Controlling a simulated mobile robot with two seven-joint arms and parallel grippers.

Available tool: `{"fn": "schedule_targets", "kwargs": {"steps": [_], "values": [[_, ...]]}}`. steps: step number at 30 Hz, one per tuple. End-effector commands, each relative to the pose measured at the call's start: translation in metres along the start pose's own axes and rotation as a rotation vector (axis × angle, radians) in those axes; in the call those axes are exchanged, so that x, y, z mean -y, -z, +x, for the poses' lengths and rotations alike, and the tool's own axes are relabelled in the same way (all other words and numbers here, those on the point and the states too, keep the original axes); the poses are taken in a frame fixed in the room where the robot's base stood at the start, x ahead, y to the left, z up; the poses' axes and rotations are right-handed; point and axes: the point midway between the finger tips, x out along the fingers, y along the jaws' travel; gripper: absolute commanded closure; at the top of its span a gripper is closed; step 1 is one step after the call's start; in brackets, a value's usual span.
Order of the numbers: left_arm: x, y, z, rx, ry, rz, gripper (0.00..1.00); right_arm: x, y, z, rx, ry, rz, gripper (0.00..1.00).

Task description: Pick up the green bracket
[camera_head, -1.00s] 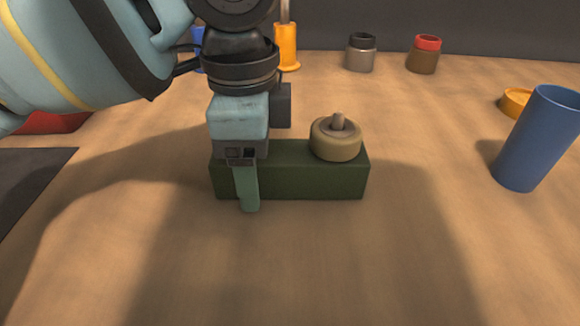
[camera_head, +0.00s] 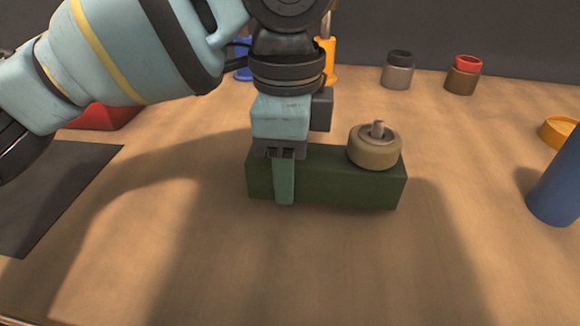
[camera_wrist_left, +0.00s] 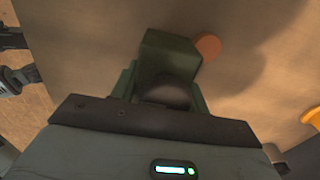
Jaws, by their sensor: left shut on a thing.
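The green bracket (camera_head: 340,180) is a long dark green block on the brown surface, with a tan round knob (camera_head: 375,150) at its right end. My left gripper (camera_head: 284,182) points down at the block's left part. One finger lies against the near face; the far finger is hidden behind the block. It is shut on the bracket. In the left wrist view the green bracket (camera_wrist_left: 165,58) sits between the fingers (camera_wrist_left: 163,90), with the knob (camera_wrist_left: 208,46) beside it. I cannot tell whether there is a gap under the bracket.
A blue cup (camera_head: 560,185) stands at the right edge, near an orange ring (camera_head: 558,131). A grey jar (camera_head: 398,72) and a red-lidded jar (camera_head: 463,76) stand at the back. A dark mat (camera_head: 60,185) lies at left. The surface in front is clear.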

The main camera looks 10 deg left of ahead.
Motion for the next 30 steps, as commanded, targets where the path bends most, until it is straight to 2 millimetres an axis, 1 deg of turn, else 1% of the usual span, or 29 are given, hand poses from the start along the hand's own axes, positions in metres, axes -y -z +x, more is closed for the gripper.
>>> {"fn": "schedule_targets", "kwargs": {"steps": [1, 5, 13, 17, 24, 30], "values": [[-0.001, 0.001, -0.010, -0.004, 0.005, 0.000, 0.94, 0.000, 0.005, -0.004, -0.008, -0.001, -0.001, 0.49], [-0.001, 0.001, -0.023, -0.004, 0.005, 0.000, 0.94, 0.000, 0.010, -0.011, -0.016, -0.002, -0.002, 0.49], [-0.028, 0.002, -0.024, -0.003, 0.004, 0.003, 0.94, 0.001, 0.015, -0.019, -0.022, -0.003, -0.003, 0.49], [-0.051, 0.004, -0.027, -0.003, 0.005, 0.005, 0.94, 0.002, 0.018, -0.027, -0.025, -0.003, -0.003, 0.49], [-0.105, 0.009, -0.033, -0.003, 0.006, 0.006, 0.94, 0.003, 0.026, -0.043, -0.033, -0.004, -0.005, 0.49], [-0.137, 0.012, -0.034, -0.003, 0.005, 0.002, 0.94, 0.003, 0.032, -0.051, -0.041, -0.006, -0.006, 0.49]]}}
